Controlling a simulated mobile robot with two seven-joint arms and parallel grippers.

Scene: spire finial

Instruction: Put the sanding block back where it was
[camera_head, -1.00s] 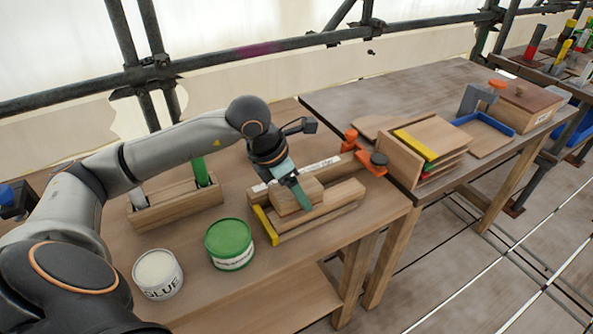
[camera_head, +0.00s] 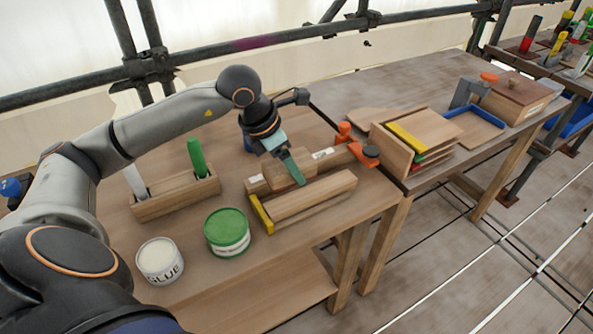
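The sanding block, a plain wooden block (camera_head: 279,180), is at my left gripper (camera_head: 288,170). A teal finger lies across the near face of the block; the other finger is hidden behind it. The gripper appears shut on the block. The block is over the back part of a wooden frame (camera_head: 310,196) with a yellow end piece; whether it touches the frame is hard to tell. My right gripper is out of view.
A green tin (camera_head: 227,232) and a white glue pot (camera_head: 159,260) stand at the front left. A wooden tool holder (camera_head: 172,198) with a green-handled tool is behind them. Orange clamps (camera_head: 364,153) sit right of the frame. Stacked boards (camera_head: 420,140) and a box (camera_head: 517,98) stand on the right bench.

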